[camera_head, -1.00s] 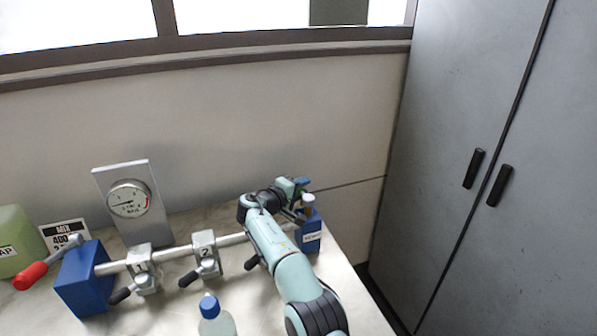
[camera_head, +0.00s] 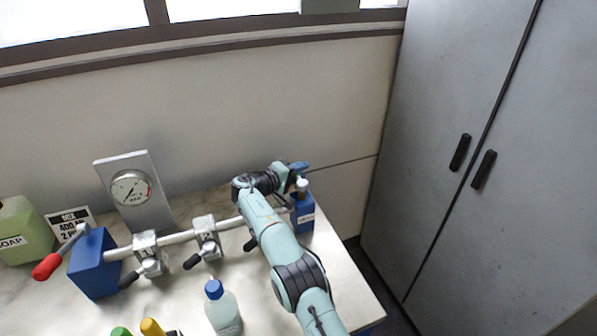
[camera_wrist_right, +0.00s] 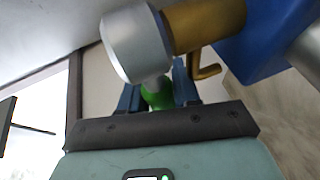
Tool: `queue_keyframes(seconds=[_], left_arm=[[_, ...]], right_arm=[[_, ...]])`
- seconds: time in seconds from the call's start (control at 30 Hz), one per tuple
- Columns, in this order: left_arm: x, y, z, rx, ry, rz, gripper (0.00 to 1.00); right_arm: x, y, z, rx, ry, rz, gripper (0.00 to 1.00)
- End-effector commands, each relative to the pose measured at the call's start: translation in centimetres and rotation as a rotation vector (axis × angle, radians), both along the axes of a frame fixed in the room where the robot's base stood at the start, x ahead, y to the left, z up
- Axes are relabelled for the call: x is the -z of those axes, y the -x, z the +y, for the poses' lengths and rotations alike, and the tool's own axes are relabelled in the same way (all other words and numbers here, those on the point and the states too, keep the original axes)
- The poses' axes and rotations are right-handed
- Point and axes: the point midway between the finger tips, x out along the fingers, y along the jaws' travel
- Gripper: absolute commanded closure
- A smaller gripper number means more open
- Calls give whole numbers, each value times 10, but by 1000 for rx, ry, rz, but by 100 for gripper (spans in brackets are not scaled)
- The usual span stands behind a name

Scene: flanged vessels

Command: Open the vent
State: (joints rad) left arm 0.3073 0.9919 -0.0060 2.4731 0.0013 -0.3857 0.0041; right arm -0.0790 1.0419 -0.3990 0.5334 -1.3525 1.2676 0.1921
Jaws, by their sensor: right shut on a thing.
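The blue block (camera_head: 304,213) with a white label stands at the right end of the pipe. In the right wrist view this block (camera_wrist_right: 262,38) carries a brass fitting (camera_wrist_right: 205,24) with a silver-grey cap (camera_wrist_right: 130,45) and a small brass hooked spout. A green handle (camera_wrist_right: 158,97) sits below the cap, between my blue fingers. My right gripper (camera_head: 298,168) is at the top of the block, and in the wrist view (camera_wrist_right: 158,90) it is shut on the green handle. The handle's far part is hidden by the cap. My left gripper is not in view.
A pipe (camera_head: 178,237) with two black-handled clamps runs left to a blue block (camera_head: 92,265) with a red-handled lever (camera_head: 48,266). A gauge (camera_head: 131,188) stands behind. A blue-capped bottle (camera_head: 222,311) and soap jug (camera_head: 25,232) share the table. Grey cabinets (camera_head: 450,110) stand right.

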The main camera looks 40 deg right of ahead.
Motion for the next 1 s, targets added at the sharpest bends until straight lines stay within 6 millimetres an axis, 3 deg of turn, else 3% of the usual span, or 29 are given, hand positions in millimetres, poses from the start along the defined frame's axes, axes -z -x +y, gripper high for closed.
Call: queue_keyframes(seconds=[0.03, 0.1, 0.47, 0.57, 1.0], left_arm=[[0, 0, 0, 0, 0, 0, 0], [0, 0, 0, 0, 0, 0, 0], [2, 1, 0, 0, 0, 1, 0], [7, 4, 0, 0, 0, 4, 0], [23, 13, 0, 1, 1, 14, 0]], right_arm=[[1, 2, -3, 7, 1, 1, 65], [0, 2, -3, 6, 1, 0, 48], [-1, 1, 3, 1, 0, 0, 48], [-3, 2, 16, -2, -1, 0, 48], [-25, 17, 103, 2, 0, 0, 48]])
